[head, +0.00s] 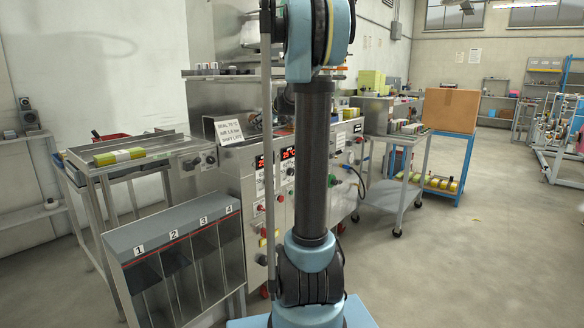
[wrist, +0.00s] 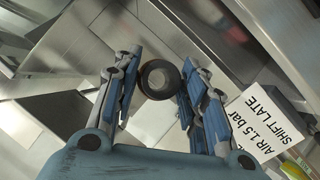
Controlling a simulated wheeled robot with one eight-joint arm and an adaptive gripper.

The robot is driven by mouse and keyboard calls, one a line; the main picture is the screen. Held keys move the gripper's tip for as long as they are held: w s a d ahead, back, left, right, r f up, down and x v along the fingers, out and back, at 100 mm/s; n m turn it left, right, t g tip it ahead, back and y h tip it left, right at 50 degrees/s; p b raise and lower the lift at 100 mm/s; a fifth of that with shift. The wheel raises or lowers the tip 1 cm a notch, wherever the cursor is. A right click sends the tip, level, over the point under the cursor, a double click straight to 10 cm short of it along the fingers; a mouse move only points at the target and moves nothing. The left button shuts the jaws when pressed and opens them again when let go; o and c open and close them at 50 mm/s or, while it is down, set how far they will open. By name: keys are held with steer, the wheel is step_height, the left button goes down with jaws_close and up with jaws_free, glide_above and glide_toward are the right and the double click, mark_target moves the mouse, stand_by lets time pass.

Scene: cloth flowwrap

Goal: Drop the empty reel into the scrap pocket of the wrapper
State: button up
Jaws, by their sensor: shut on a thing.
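The wrapper (head: 262,170) is the steel machine with red displays and knobs in the head view, partly hidden behind my arm. In the wrist view, steel surfaces lie beyond the reel, with a dark rectangular recess (wrist: 52,112) at the left. I cannot tell whether this recess is the scrap pocket. The head view does not show my gripper.
A white sign (wrist: 262,122) stands at the right in the wrist view, near the fingers; this sign (head: 229,131) stands on the wrapper. A numbered slotted bin (head: 175,235) is at the front left. A cart (head: 398,150) stands right of the machine. Floor at right is open.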

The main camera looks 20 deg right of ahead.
steer(key=shift+d+f, duration=0.2)
steer(key=shift+f, duration=1.4)
steer(key=o, duration=1.1)
steer(key=shift+o, duration=0.2)
steer(key=v, duration=1.2)
steer(key=shift+f, duration=0.1)
